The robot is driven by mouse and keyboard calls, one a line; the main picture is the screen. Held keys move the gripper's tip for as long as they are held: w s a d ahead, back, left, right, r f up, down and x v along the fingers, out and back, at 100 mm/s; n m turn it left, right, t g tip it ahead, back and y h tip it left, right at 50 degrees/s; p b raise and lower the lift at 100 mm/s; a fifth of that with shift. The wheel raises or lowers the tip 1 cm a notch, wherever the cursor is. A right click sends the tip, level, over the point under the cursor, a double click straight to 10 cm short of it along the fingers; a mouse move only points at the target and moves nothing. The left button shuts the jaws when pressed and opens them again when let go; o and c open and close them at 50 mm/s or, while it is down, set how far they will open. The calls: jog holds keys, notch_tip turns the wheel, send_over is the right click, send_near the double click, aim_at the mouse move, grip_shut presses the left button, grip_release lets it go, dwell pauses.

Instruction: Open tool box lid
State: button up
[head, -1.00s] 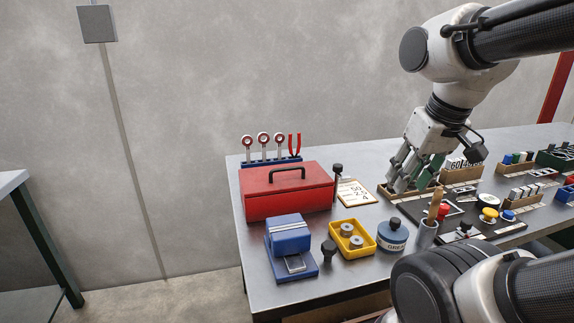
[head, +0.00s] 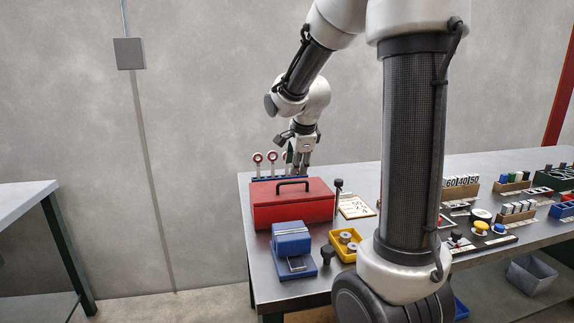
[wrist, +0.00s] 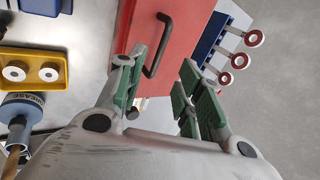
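The red tool box (head: 318,208) stands at the left end of the workbench with its lid closed. A black handle (head: 293,184) arches over the lid. In the wrist view the tool box (wrist: 172,30) and its handle (wrist: 158,46) lie ahead of my fingers. My gripper (head: 300,162) points down above the back right part of the tool box, apart from it as far as I can tell. In the wrist view my gripper (wrist: 155,75) has its green-padded fingers spread apart with nothing between them.
A blue rack with red ring-handled tools (head: 257,158) stands behind the box. A blue device (head: 291,238), a yellow tray (head: 335,250) and a black knob (head: 328,253) are in front. A clipboard (head: 357,207) lies to the right. My arm hides the bench middle.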

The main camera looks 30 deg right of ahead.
aim_at(293, 182)
jog(key=shift+m, duration=0.3)
jog(key=x, duration=0.9)
jog(key=shift+f, duration=0.1)
